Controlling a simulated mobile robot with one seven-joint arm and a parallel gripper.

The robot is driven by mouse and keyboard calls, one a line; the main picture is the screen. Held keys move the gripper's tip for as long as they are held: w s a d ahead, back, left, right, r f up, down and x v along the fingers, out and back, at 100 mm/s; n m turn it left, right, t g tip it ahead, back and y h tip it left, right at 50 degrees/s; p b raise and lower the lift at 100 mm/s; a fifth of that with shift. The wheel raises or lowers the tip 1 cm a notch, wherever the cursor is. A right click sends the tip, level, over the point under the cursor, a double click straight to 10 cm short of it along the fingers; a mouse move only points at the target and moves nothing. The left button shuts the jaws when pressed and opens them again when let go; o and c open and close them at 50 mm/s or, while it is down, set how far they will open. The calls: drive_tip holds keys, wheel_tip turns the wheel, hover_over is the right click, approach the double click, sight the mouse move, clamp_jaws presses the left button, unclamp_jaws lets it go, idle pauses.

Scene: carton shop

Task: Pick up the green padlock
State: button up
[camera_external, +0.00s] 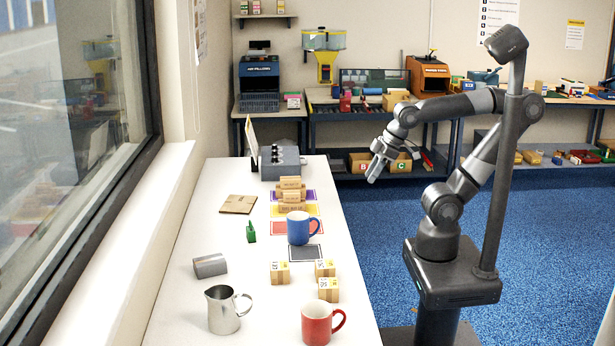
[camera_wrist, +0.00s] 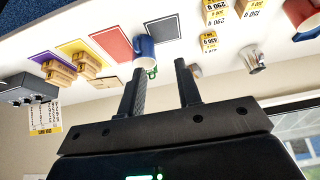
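The green padlock (camera_external: 251,233) stands on the white table in the external view, left of the blue mug (camera_external: 298,229). In the wrist view, which looks upside down, a small part of the green padlock (camera_wrist: 152,74) shows beside the blue mug (camera_wrist: 145,47), partly hidden by a finger. My gripper (camera_external: 374,178) is raised in the air beyond the table's right edge, well apart from the padlock. In the wrist view its two fingers (camera_wrist: 161,66) are spread apart with nothing held between them.
A brown flat board (camera_external: 238,204) lies behind the padlock. A window borders the left.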

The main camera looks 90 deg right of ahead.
drive_tip(key=o, duration=0.8)
drive_tip(key=shift+o, duration=0.2)
drive_tip(key=n+g, duration=0.3)
drive_tip(key=g, duration=0.3)
hover_over(250, 228)
drive_tip(key=f, duration=1.3)
drive_tip(key=shift+s+a+f, duration=0.15)
drive_tip(key=shift+a+f, duration=0.1)
drive_tip(key=shift+f, duration=0.4)
wheel_tip(250, 228, down, 10)
drive_tip(key=shift+d+f, duration=0.1)
drive_tip(key=shift+f, duration=0.15)
